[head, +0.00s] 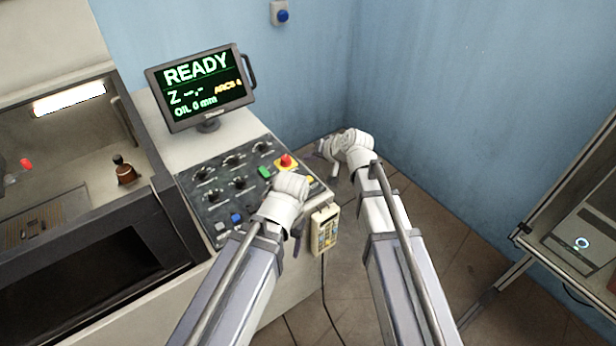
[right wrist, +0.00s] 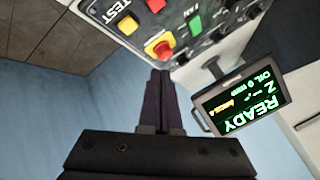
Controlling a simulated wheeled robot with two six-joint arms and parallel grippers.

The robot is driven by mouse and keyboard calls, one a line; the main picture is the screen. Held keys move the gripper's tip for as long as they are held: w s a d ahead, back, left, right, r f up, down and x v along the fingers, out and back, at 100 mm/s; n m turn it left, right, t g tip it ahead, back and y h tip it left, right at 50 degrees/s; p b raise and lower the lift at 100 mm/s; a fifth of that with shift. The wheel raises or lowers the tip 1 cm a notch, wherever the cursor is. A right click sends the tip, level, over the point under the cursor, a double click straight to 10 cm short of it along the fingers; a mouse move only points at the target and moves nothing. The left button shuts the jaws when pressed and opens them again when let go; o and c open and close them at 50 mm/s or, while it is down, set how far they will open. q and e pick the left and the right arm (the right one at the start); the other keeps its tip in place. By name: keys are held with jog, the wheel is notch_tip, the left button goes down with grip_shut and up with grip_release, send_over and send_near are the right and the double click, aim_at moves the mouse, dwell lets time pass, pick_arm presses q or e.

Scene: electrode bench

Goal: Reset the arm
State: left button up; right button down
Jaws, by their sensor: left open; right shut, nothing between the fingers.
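My right gripper (head: 324,152) is beyond the right corner of the control panel (head: 207,211), above the floor. In the right wrist view its dark fingers (right wrist: 161,74) are together with nothing between them. They point toward the panel's red mushroom button (right wrist: 163,50) and overlap the panel edge in the picture; the gap cannot be judged. My left gripper (head: 297,236) is low by the panel's front right corner, mostly hidden by its own white wrist. The little that shows is open, with nothing visible held. Both arms reach forward over the bench side.
A hand pendant (head: 325,229) hangs at the panel's front corner. A framed cabinet (head: 585,235) stands at right. Floor between is clear.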

dwell(0.5)
jog(key=s+d+f+n+g+h, duration=0.1)
jog(key=s+f+g+h, duration=0.1)
jog(key=s, duration=0.6)
jog(key=s+d+f+n+g+h, duration=0.2)
jog(key=s+h, duration=0.1)
jog(key=s, duration=0.6)
jog(key=s+d+f+n+g+h, duration=0.1)
jog(key=s+d+f+g+h, duration=0.1)
jog(key=s, duration=0.6)
jog(key=shift+s+d+f+g+h, duration=0.3)
jog(key=shift+s+g, duration=0.1)
jog(key=shift+g, duration=0.2)
jog(key=shift+a, duration=0.1)
dwell(1.1)
